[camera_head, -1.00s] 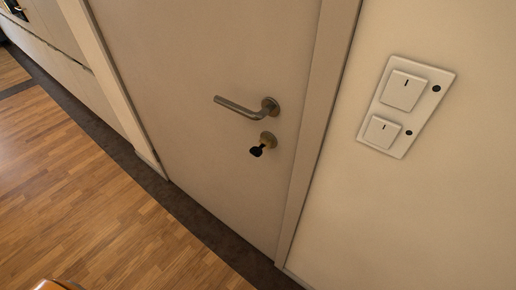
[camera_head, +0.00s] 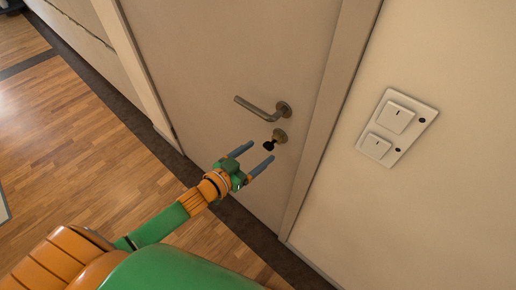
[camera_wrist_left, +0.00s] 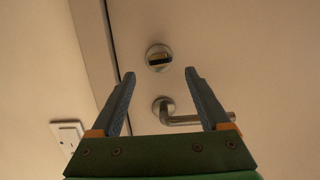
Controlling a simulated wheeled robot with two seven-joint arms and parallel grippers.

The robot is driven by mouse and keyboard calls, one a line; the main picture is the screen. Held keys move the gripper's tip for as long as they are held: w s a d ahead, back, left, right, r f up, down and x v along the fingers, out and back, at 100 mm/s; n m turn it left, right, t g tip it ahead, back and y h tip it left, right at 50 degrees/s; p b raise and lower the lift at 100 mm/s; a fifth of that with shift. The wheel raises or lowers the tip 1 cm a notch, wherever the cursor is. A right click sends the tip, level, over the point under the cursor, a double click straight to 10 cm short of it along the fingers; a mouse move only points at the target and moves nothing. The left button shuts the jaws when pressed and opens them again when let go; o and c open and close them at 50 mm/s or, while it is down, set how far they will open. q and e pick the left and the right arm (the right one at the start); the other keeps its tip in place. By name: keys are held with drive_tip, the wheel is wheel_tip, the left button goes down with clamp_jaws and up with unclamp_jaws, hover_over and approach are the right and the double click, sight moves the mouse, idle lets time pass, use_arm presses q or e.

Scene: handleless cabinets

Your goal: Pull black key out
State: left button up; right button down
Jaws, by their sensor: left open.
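The black key (camera_head: 269,145) sits in the round lock plate (camera_head: 281,135) on the pale door, just below the lever handle (camera_head: 262,107). My left gripper (camera_head: 261,151) is open and empty, its two fingers pointing at the lock. In the left wrist view the black key (camera_wrist_left: 159,61) shows end-on in its lock plate, beyond the open left gripper (camera_wrist_left: 160,73) and between the lines of its fingers, apart from both. The handle (camera_wrist_left: 190,120) appears below the lock there, partly hidden by a finger. My right gripper is not in view.
A light switch panel (camera_head: 397,127) is on the wall to the right of the door frame (camera_head: 325,115). The handle lies close to the lock. The wooden floor (camera_head: 85,150) at left is clear.

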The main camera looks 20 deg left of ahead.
sight(270, 145)
use_arm(q)
drive_tip(key=x, duration=0.5)
drive_tip(key=shift+w+f, duration=0.1)
clamp_jaws()
idle(0.3)
